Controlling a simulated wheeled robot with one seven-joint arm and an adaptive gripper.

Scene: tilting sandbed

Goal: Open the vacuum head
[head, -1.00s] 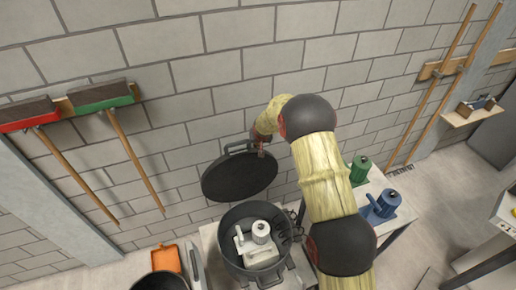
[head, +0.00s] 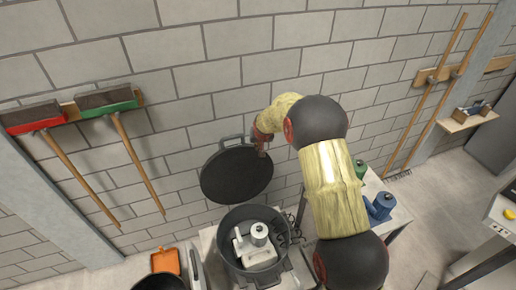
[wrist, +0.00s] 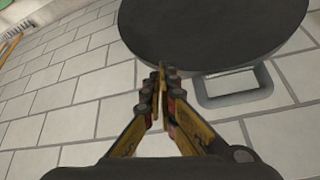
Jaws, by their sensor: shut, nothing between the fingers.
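The vacuum head appears to be the dark round lid (head: 237,175), which stands raised and tilted up near the wall, above and behind an open black pot (head: 231,272). A loop handle is at the lid's upper edge; in the wrist view the handle (wrist: 235,105) sticks out from the dark disc (wrist: 215,30). A pale grey machine (head: 258,245) sits inside the pot. My gripper (head: 261,147) is at the lid's upper right edge, beside the handle. In the wrist view its fingertips (wrist: 160,72) are together, with nothing between them. Whether they touch the lid is unclear.
A green device (head: 360,168) and a blue device (head: 381,206) stand on a table to the right, partly behind my arm. An orange dustpan (head: 165,262) is left of the pot. Brooms (head: 105,97) hang on the block wall behind.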

